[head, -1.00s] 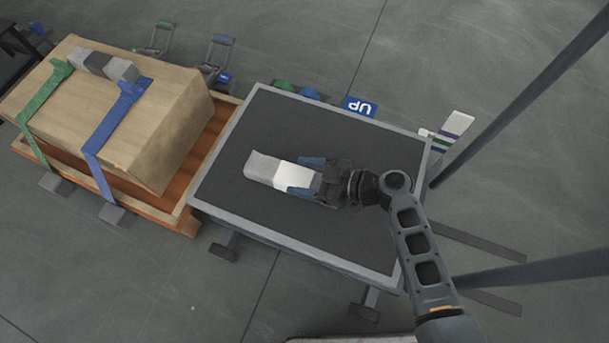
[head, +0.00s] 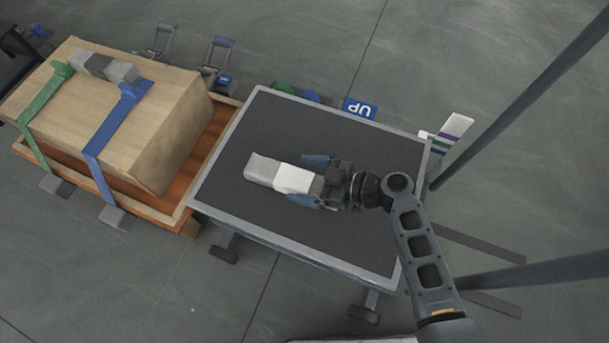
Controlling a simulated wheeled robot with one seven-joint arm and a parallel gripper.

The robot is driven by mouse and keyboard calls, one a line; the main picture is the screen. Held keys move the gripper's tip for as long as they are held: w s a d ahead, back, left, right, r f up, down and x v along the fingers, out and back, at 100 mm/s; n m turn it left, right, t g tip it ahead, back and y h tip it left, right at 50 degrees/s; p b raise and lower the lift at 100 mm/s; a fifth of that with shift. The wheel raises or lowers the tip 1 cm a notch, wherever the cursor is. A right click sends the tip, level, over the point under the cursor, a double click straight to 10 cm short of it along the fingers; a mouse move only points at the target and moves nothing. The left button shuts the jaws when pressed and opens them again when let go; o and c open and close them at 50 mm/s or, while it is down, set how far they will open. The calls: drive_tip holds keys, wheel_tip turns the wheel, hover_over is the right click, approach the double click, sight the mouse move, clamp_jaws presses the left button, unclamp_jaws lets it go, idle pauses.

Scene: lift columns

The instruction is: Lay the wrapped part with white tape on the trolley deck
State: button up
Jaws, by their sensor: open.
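The wrapped part (head: 263,169) is a grey block with a band of white tape (head: 294,178) around its middle. It lies lengthwise on the dark trolley deck (head: 250,215), near the middle. My gripper (head: 310,180) is open around the part's right end, with one blue-tipped finger above it and one below it in the picture. Gaps show between the fingers and the part. The part's far right end is partly hidden by my gripper.
A strapped wooden crate (head: 120,120) stands on an orange-brown pallet (head: 210,145) left of the trolley, with grey blocks (head: 105,66) on top. A blue sign (head: 360,109) lies beyond the deck's back edge. Dark poles (head: 520,95) stand at right. Deck around the part is clear.

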drive_tip(key=p+v, duration=0.1)
drive_tip(key=v, duration=0.6)
